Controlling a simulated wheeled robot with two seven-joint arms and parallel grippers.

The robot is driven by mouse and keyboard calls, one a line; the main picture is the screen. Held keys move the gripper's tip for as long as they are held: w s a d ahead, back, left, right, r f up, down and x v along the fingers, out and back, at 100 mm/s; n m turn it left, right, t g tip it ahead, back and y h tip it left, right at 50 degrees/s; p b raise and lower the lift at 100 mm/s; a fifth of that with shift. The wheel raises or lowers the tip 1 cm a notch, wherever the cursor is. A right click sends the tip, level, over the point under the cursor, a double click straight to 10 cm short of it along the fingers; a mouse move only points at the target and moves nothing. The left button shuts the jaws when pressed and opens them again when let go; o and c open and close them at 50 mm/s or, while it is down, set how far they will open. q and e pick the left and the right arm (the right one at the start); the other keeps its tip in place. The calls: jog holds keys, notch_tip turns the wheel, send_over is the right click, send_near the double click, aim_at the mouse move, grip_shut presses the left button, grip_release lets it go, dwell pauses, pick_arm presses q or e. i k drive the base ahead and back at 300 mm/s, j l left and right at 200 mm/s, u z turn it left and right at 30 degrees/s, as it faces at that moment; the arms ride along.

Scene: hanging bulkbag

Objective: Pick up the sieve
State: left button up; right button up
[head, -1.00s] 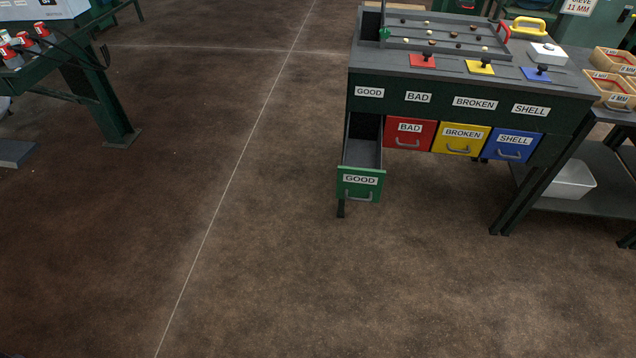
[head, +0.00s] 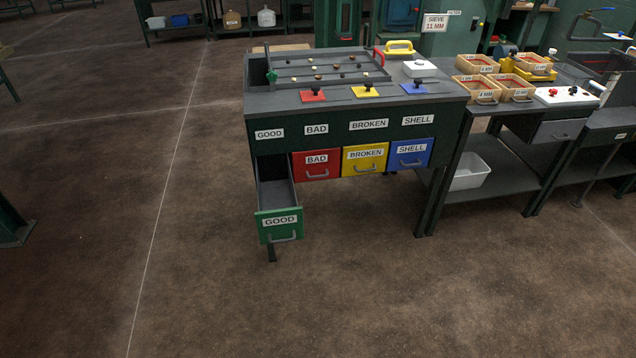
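Several square wooden sieve boxes with small labels sit together on the bench to the right. One is at the front left (head: 478,97) and one at the front right (head: 515,95). Others stand behind, at the back left (head: 477,69) and back right (head: 535,74). Their small labels are mostly too small to read surely; a front one seems to say 8 MM. A sign (head: 435,23) behind reads SIEVE 11 MM. Neither of my grippers is in view.
A sorting table (head: 342,130) stands in the middle. Its green GOOD drawer (head: 280,225) is pulled out; the red, yellow and blue drawers look shut. A white bin (head: 470,176) is on the lower shelf. The floor in front is clear.

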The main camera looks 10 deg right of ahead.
aim_at(538, 66)
jog(key=z, duration=1.45)
jog(key=i+l+z, duration=0.2)
jog(key=i, duration=0.15)
jog(key=i+z, duration=0.2)
jog(key=i, duration=0.15)
jog(key=l, duration=0.05)
